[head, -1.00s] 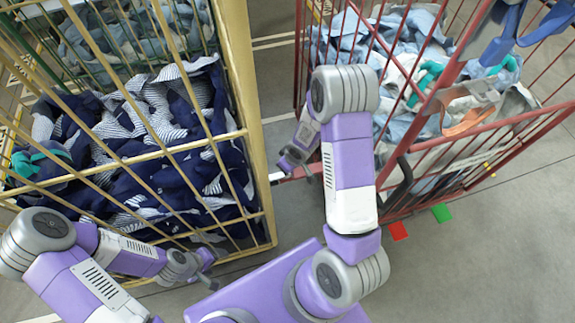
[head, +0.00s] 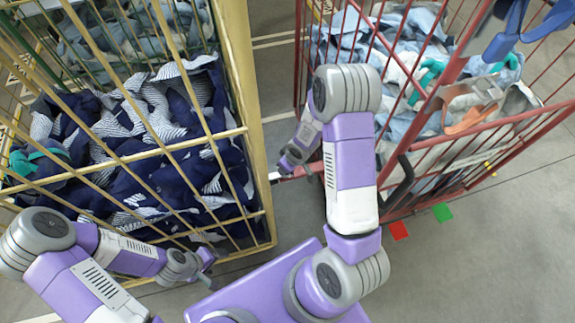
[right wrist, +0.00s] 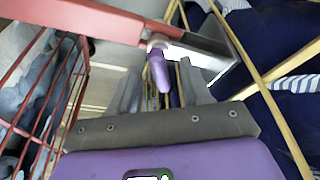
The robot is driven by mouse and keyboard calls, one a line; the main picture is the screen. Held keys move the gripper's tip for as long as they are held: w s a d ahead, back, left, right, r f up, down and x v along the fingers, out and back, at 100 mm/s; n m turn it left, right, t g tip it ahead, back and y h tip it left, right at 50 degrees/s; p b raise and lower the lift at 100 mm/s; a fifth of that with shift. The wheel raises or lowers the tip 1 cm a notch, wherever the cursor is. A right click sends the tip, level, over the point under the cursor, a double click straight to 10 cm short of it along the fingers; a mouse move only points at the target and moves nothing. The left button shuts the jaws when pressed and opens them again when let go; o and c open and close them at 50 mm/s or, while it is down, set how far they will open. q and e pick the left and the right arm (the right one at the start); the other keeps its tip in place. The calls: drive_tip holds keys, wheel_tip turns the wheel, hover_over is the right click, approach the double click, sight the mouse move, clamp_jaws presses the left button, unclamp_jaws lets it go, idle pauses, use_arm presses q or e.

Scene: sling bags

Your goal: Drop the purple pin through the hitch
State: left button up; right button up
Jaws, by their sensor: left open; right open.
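The purple pin (right wrist: 161,72) shows in the right wrist view, at the hitch (right wrist: 190,47), where a red bar meets a pale metal piece. Its purple grip lies between the spread fingers of my right gripper (right wrist: 160,80), apparently without contact. How deep the pin sits in the hitch cannot be seen. In the head view my right gripper (head: 297,167) is open over the hitch bar (head: 290,175) between the two carts, and the pin cannot be made out there. My left gripper (head: 206,264) is open and empty beside the yellow cart's lower front.
A yellow cage cart (head: 243,90) with navy and striped cloth stands left. A red cage cart (head: 470,147) with light blue cloth stands right. A narrow floor gap (head: 275,80) separates them. Red (head: 399,231) and green (head: 442,213) floor patches lie beside the red cart. Floor at lower right is clear.

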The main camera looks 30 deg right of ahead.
drive_tip(key=p+v, duration=0.2)
drive_tip(key=v, duration=0.5)
drive_tip(key=shift+p, duration=0.35)
use_arm(q)
wheel_tip(320, 180, up, 3)
